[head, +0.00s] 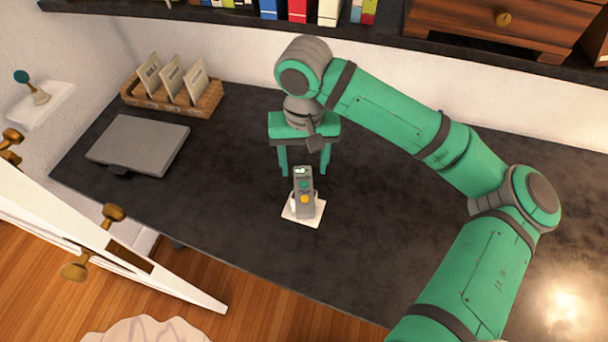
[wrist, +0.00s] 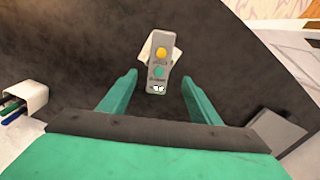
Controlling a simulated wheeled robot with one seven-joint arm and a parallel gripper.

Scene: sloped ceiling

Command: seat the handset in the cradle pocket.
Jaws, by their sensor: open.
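The handset (head: 303,186) is grey with a small display, a green button and a yellow button. It stands at the white cradle (head: 292,212) on the dark desk; whether it is fully down in the pocket I cannot tell. In the wrist view the handset (wrist: 159,62) lies between and beyond my fingertips, over the white cradle (wrist: 177,54). My gripper (head: 304,172) is open, its two green fingers apart and just behind the handset. The wrist view shows my gripper (wrist: 160,76) with clear gaps on both sides of the handset.
A grey flat box (head: 138,144) and a wooden card rack (head: 172,95) are on the desk's left. A shelf (head: 370,30) with books and a drawer box runs along the back. The desk (head: 230,200) is clear around the cradle.

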